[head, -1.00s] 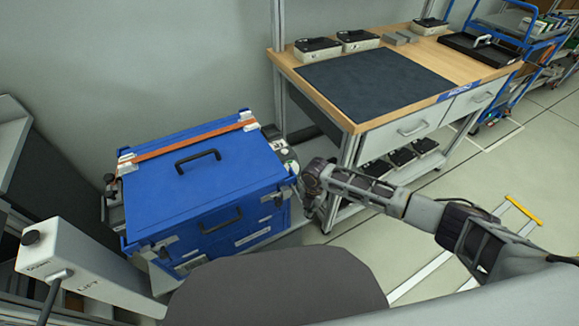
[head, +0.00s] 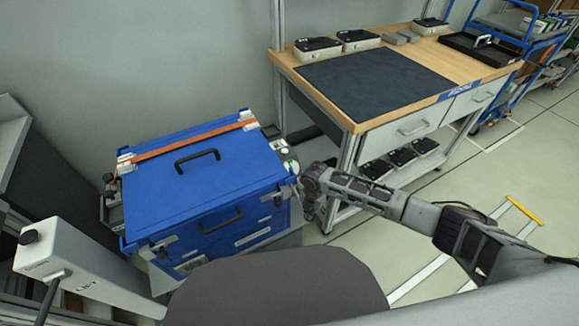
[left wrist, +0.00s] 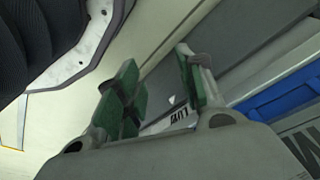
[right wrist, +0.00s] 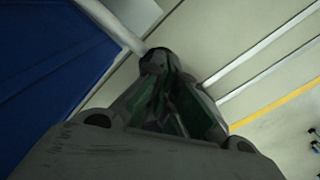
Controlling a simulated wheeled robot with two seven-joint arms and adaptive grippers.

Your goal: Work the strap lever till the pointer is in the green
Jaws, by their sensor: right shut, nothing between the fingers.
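A blue case (head: 200,180) stands at the left with an orange strap (head: 190,138) across its top. A small grey and white fitting (head: 280,150) sits at the strap's right end, by the case's back right side. It is too small to make out a lever, a pointer or a green zone. My right gripper (head: 309,208) hangs just right of the case, pointing down, apart from the fitting. In the right wrist view its fingers (right wrist: 160,85) are shut and empty. My left gripper is outside the head view. In the left wrist view its green-padded fingers (left wrist: 158,90) are apart and empty.
A workbench (head: 430,60) with a dark mat (head: 375,85) and several black-and-white boxes stands right of the case. A blue trolley (head: 510,60) stands at the far right. The floor in front of the bench is open.

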